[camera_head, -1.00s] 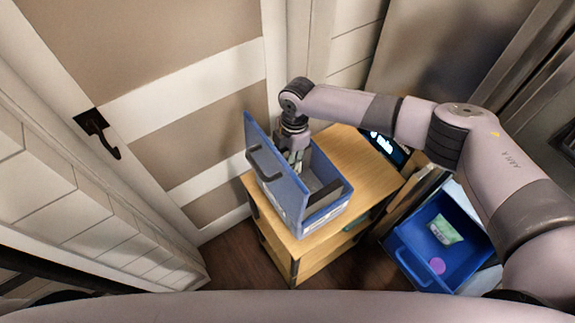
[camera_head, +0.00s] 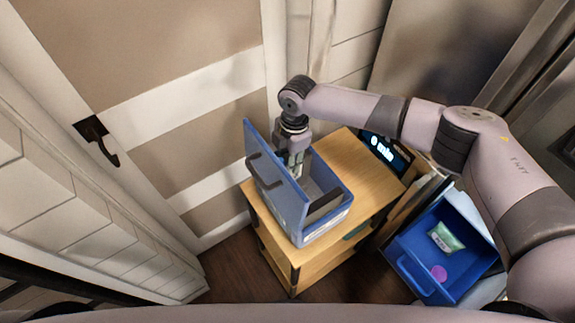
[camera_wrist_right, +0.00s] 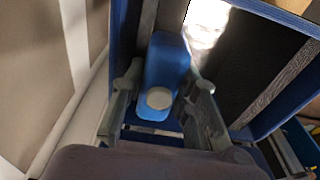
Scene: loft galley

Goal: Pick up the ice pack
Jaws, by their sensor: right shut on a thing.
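My right gripper (camera_head: 293,168) reaches down into an open blue cool box (camera_head: 331,221) on a small wooden stand, behind the raised lid. In the right wrist view, the gripper (camera_wrist_right: 163,88) has one finger on each side of a blue ice pack (camera_wrist_right: 166,62) with a round white cap (camera_wrist_right: 159,98). The fingers are shut on it. The pack is inside or just above the box; the exact height is unclear. In the head view, the lid and gripper hide the pack. My left gripper is not in view.
The wooden stand (camera_head: 366,172) has a dark lit display (camera_head: 387,150) at its back right. A blue crate (camera_head: 428,286) on the right holds a green-white packet (camera_head: 446,237) and a pink round thing (camera_head: 439,272). A panelled door (camera_head: 200,110) stands close on the left.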

